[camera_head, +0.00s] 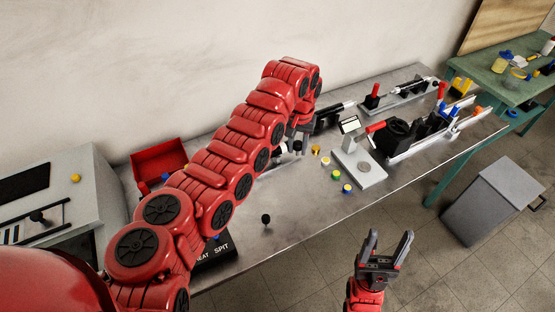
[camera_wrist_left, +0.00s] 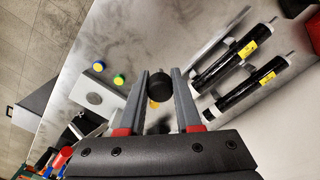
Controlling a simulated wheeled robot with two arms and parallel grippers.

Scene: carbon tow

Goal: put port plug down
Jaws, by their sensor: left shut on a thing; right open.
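In the left wrist view, a dark round-ended plug (camera_wrist_left: 160,87) sits between the two fingers of my left gripper (camera_wrist_left: 163,92), which is shut on it. The grey metal bench lies beyond it; I cannot tell whether the plug touches the bench. In the head view, my left gripper (camera_head: 299,131) is over the back middle of the bench, partly hidden by its own arm, and the plug cannot be made out clearly there. My right gripper (camera_head: 385,246) is open and empty, in front of the bench's near edge.
The bench (camera_head: 310,222) has clear room at its near middle. A grey device with a small screen (camera_head: 362,168), small coloured caps (camera_head: 347,188) and a black-and-red fixture (camera_head: 395,132) stand to the right. A red bin (camera_head: 158,160) stands at left. Two black cylinders (camera_wrist_left: 252,88) lie beside the left gripper.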

